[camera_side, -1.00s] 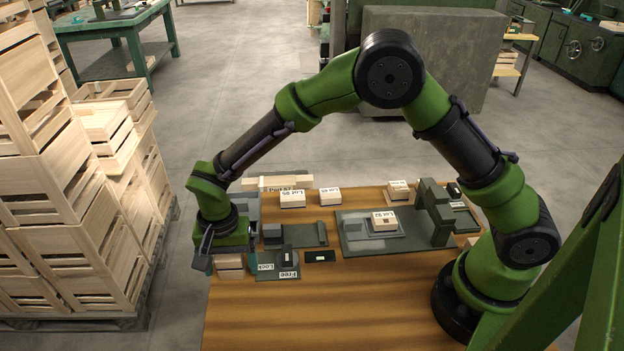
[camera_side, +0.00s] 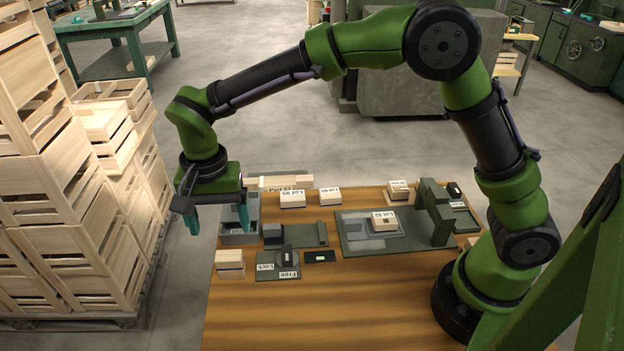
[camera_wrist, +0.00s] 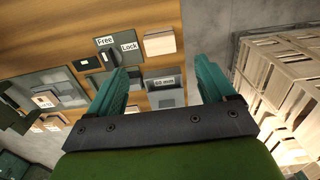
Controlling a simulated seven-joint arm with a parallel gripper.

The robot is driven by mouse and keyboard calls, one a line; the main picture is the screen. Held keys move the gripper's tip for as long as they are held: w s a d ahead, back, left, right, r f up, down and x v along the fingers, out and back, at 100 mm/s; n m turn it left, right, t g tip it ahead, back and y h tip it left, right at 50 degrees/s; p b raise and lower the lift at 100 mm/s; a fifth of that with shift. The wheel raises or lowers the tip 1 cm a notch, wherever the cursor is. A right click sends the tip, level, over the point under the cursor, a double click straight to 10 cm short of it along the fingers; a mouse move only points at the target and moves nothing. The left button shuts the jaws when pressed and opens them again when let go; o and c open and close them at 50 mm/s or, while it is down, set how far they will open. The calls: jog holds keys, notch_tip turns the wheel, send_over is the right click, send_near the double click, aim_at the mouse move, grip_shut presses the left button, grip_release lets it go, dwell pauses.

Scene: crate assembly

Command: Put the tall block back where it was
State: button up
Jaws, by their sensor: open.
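A pale wooden block (camera_side: 229,264) stands at the left edge of the table. It looks like the tall block, with a line across it like a seam, but I cannot be sure of that. It also shows in the wrist view (camera_wrist: 160,42), clear of the fingers. My gripper (camera_side: 217,221) is open, its two teal fingers spread wide with nothing between them. It hangs above the table's left edge, higher than the block and apart from it. The open fingers also show in the wrist view (camera_wrist: 163,76).
A grey bin (camera_side: 240,238) stands just behind the block. A plate marked Lock and Free (camera_side: 265,272) with a dark lever lies to its right. Further right is a grey fixture (camera_side: 355,244) with an upright post. Stacked crates (camera_side: 75,230) stand left of the table. The front table is clear.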

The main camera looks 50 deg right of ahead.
jog(key=s+d+r+n+t+y, duration=0.1)
jog(key=s+d+r+t, duration=0.15)
jog(key=d+r, duration=0.5)
jog(key=s+d+r+n+t, duration=0.2)
jog(key=s+d, duration=0.4)
jog(key=s, duration=0.1)
jog(key=s+d+r+n+t+y, duration=0.1)
jog(key=s+d+r+n+t, duration=0.1)
jog(key=s+d, duration=0.5)
jog(key=shift+s+t, duration=0.35)
